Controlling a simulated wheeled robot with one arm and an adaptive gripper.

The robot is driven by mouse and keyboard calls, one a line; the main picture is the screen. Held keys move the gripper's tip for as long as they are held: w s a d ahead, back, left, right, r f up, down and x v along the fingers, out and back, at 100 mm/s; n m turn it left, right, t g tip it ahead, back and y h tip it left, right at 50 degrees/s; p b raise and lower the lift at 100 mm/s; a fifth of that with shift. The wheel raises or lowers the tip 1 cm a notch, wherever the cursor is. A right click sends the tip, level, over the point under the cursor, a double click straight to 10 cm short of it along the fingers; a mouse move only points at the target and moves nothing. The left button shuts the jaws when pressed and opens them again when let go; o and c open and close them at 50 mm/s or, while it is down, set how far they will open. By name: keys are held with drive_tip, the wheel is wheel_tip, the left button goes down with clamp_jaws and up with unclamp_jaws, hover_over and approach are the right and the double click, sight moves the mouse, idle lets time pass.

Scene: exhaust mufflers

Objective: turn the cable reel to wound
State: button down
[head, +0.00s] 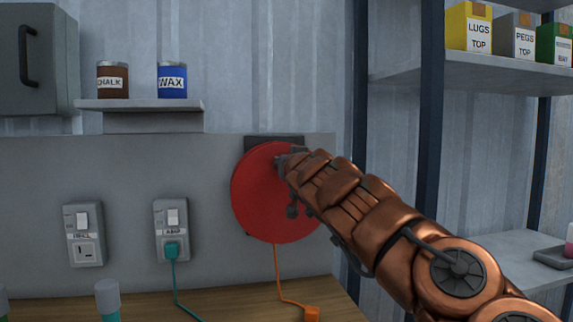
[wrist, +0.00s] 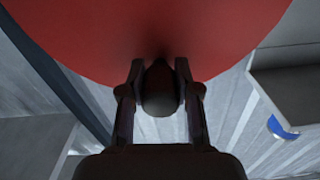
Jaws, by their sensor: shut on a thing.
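The red cable reel (head: 258,205) is a round disc on a dark mount (head: 262,139) on the grey wall panel. Its orange cable (head: 277,270) hangs from the bottom down to an orange plug (head: 312,314) at the bench. My gripper (head: 283,168) reaches in from the right, in front of the reel's upper right part. In the wrist view the red disc (wrist: 160,25) fills the top, and my two fingers stand either side of a dark rounded knob (wrist: 160,92), shut on it. The knob is hidden behind my gripper in the head view.
Two wall sockets (head: 84,234) are left of the reel; a teal plug (head: 171,250) sits in the nearer one. A small shelf (head: 140,105) holds CHALK and WAX tins. A dark shelf post (head: 432,120) and labelled boxes (head: 470,28) stand right. The wooden bench (head: 240,300) lies below.

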drive_tip(key=shift+a, duration=0.1)
drive_tip(key=c, duration=0.8)
unclamp_jaws()
drive_tip(key=shift+r, duration=0.15)
